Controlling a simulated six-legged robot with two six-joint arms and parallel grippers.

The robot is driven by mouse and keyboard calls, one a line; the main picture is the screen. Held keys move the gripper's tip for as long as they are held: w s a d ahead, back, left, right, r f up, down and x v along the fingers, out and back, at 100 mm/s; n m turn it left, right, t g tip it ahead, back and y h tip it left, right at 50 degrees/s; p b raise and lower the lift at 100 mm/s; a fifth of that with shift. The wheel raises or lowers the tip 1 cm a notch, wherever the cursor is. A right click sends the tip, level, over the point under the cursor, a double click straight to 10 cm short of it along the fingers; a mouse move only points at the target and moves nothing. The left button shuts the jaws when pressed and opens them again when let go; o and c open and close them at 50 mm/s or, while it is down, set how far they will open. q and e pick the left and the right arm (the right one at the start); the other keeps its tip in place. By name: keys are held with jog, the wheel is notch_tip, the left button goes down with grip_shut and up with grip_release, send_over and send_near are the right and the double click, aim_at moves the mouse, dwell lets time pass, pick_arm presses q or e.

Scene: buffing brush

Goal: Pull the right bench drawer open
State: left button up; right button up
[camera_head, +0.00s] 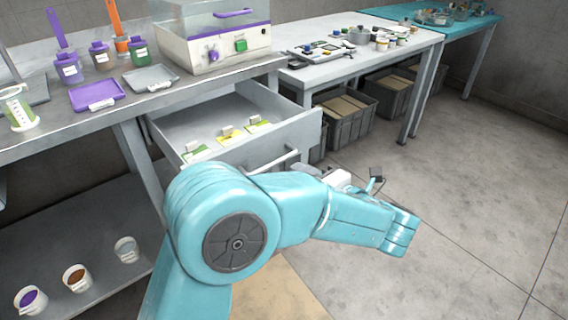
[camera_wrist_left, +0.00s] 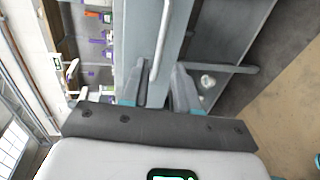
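The right bench drawer (camera_head: 290,139) stands pulled out from under the bench, showing its inside with green and yellow cards. Its bar handle (camera_head: 284,160) is on the front face, partly hidden behind my teal arm. In the left wrist view the handle (camera_wrist_left: 161,42) runs lengthwise along the grey drawer front. My left gripper (camera_wrist_left: 160,85) is open there, its two fingers apart with the handle showing between them; I cannot tell whether they touch it. In the head view its fingers are hidden; only the white wrist housing shows behind the arm. My right gripper is not in view.
The bench top (camera_head: 190,97) holds a purple tray (camera_head: 97,94), jars and a white machine (camera_head: 215,42). Small pots stand on the lower shelf (camera_head: 95,250). Grey crates (camera_head: 345,122) sit under the white table (camera_head: 345,66). The floor at right is clear.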

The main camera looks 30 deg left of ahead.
pick_arm(q)
jog(key=v, duration=0.6)
jog(key=shift+p, duration=0.3)
